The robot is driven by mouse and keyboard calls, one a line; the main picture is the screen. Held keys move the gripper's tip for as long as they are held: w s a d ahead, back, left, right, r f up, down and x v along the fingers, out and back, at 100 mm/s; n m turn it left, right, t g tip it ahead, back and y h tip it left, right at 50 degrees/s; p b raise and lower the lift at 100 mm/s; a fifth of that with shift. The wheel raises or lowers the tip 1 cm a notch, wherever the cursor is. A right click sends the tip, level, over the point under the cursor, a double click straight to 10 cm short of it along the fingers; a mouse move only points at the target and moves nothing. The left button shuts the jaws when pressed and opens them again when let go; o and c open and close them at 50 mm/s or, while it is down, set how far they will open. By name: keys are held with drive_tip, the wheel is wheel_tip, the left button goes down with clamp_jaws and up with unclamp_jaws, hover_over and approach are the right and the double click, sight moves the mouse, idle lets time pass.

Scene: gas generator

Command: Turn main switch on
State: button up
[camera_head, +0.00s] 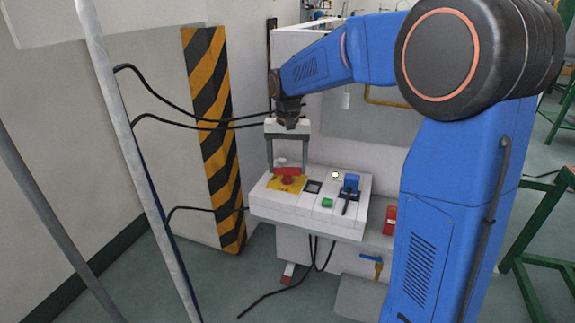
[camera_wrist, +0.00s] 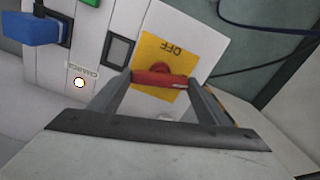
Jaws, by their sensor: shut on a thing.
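The main switch is a red rotary handle (camera_wrist: 160,78) on a yellow plate (camera_wrist: 184,50), with the word OFF showing upside down in the wrist view. In the head view the red handle (camera_head: 288,172) sits at the left end of the white control panel (camera_head: 272,203). My gripper (camera_head: 289,168) reaches down from above onto the handle. In the wrist view my gripper (camera_wrist: 158,82) has one finger at each end of the red handle and is shut on it. The rest of the plate's lettering is hidden or cannot be read.
A dark square switch (camera_wrist: 119,51), a lit round lamp labelled CHARGE (camera_wrist: 79,83), a green button (camera_head: 327,202) and a blue plug (camera_head: 351,182) share the panel. A red box (camera_head: 390,220) is to the right. Black cables (camera_head: 190,118) run at the left, near a striped post (camera_head: 216,130).

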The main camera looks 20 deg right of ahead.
drive_tip(key=shift+m, duration=1.6)
drive_tip(key=o, duration=1.5)
drive_tip(key=shift+r, duration=0.1)
wheel_tip(320, 180, up, 17)
drive_tip(key=shift+r, duration=0.15)
